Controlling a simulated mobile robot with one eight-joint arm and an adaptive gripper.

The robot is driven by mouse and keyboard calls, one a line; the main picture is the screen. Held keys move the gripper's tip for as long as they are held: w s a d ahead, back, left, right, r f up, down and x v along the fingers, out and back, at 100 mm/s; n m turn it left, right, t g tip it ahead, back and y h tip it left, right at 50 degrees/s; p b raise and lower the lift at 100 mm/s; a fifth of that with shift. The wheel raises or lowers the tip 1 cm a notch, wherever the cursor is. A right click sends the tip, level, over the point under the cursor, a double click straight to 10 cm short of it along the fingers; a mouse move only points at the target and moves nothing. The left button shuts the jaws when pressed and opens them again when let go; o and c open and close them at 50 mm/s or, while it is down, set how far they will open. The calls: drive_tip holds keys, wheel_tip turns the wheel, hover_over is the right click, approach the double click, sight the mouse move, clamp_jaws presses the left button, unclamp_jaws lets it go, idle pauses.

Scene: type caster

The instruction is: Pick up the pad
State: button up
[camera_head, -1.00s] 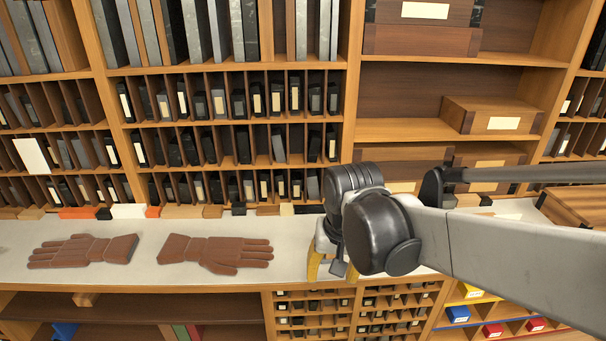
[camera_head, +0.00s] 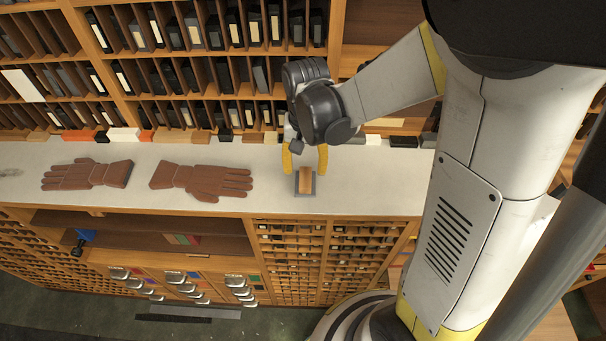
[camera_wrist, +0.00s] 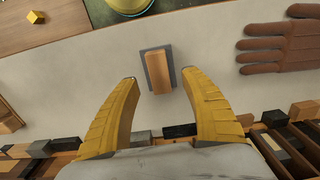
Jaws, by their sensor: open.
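What looks like the pad, a tan wooden block on a flat grey base (camera_head: 305,186), lies on the pale countertop (camera_head: 265,198). In the wrist view the pad's block (camera_wrist: 159,71) shows just ahead of and between my fingertips. My gripper (camera_head: 305,170) has two yellow fingers spread wide, with nothing between them. In the wrist view my gripper (camera_wrist: 157,77) points at the near part of the pad. The pad appears apart from both fingers. Their exact height above the counter is hard to tell.
Two brown gloves, a left one (camera_head: 88,174) and a right one (camera_head: 203,181), lie on the counter left of the pad. Small blocks (camera_head: 172,136) line the back edge beneath the type shelves. Counter around the pad is clear.

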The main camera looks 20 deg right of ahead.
sight(306, 177)
wheel_tip(306, 177, down, 5)
drive_tip(key=shift+d+r, duration=0.1)
drive_tip(key=shift+r, duration=0.1)
clamp_jaws()
